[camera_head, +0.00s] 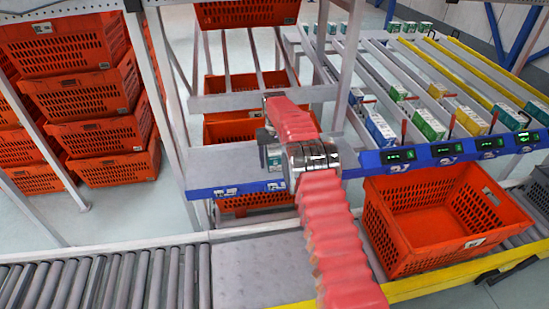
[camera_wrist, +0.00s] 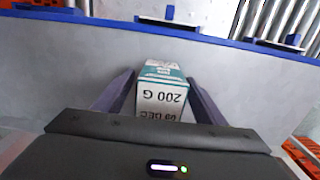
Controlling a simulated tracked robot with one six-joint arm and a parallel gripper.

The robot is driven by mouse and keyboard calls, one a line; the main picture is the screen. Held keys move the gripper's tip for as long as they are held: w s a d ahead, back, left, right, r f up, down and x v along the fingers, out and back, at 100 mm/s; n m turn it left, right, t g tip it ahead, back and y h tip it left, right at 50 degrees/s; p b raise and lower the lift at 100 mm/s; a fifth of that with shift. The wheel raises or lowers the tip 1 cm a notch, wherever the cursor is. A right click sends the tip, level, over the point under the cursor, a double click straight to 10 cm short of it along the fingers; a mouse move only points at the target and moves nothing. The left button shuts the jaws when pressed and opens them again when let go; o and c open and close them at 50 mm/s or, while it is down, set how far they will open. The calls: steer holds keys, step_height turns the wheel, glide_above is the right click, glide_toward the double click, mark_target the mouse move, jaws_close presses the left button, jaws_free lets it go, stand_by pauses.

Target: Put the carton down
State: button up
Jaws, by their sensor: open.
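The carton (camera_wrist: 162,98) is a small white and teal box marked "200 G", seen in the wrist view. It rests on a grey shelf surface (camera_wrist: 72,62), which also shows in the head view (camera_head: 225,162). My gripper (camera_wrist: 161,77) is open, with one dark finger on each side of the carton. Whether either finger touches it I cannot tell.
An empty orange tote (camera_head: 440,252) stands at the right on the conveyor. A roller conveyor (camera_head: 95,285) runs along the front left. Sloped lanes with several cartons (camera_head: 380,131) lie at the back right. Stacked orange totes (camera_head: 100,135) stand at the left, near metal posts.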

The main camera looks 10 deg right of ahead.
steer(key=shift+c, duration=0.2)
stand_by(0.4)
steer(key=c, duration=1.4)
steer(key=shift+o, duration=0.2)
steer(key=shift+r, duration=0.1)
step_height(320, 180, up, 10)
steer(key=shift+f, duration=0.1)
